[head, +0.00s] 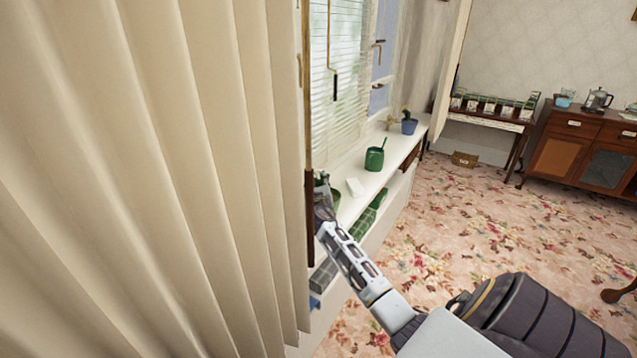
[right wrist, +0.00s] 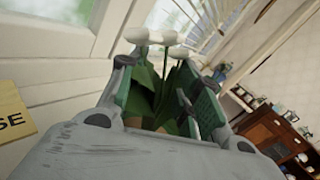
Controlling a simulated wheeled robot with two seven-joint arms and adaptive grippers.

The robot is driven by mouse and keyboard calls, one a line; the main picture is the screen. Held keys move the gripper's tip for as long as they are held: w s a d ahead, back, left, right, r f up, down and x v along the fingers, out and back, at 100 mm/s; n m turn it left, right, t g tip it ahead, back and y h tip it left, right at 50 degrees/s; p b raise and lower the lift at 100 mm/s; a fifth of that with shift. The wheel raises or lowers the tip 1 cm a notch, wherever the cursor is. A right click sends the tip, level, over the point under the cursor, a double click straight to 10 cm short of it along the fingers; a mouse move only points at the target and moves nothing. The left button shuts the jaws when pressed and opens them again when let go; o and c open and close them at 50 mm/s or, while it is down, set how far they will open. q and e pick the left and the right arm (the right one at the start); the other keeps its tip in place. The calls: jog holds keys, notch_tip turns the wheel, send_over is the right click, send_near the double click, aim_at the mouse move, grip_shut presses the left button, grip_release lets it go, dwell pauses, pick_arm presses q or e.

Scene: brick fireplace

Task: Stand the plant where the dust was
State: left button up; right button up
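A plant with white flowers and dark green leaves (right wrist: 160,85) shows in the right wrist view, between the two fingers of my right gripper (right wrist: 165,95). Whether the fingers press on its pot is hidden. In the head view my right gripper (head: 322,205) is at the near end of the white windowsill (head: 403,150), partly behind the curtain edge, beside a green pot (head: 335,196). A small white block or cloth (head: 355,187) lies on the sill. I see no dust. My left gripper is not in view.
A green container with a stick in it (head: 374,159) stands farther along the sill, then a blue potted plant (head: 409,126). A beige curtain (head: 150,180) fills the left. Dark green items (head: 364,222) sit below the sill. A wooden sign (right wrist: 15,112) is at the wrist view's left.

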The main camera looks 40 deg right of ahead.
jog(key=shift+s+r, duration=0.1)
jog(key=shift+s+a, duration=0.75)
jog(key=shift+s, duration=0.1)
jog(key=shift+s+a, duration=0.25)
jog(key=shift+s, duration=0.05)
jog(key=v, duration=0.2)
jog(key=shift+s+a+p, duration=0.15)
jog(key=shift+s+p, duration=0.05)
jog(key=shift+p, duration=0.1)
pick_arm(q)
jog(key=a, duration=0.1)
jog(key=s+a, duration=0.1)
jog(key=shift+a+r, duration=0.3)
pick_arm(e)
jog(key=v, duration=0.6)
jog(key=shift+s, duration=0.15)
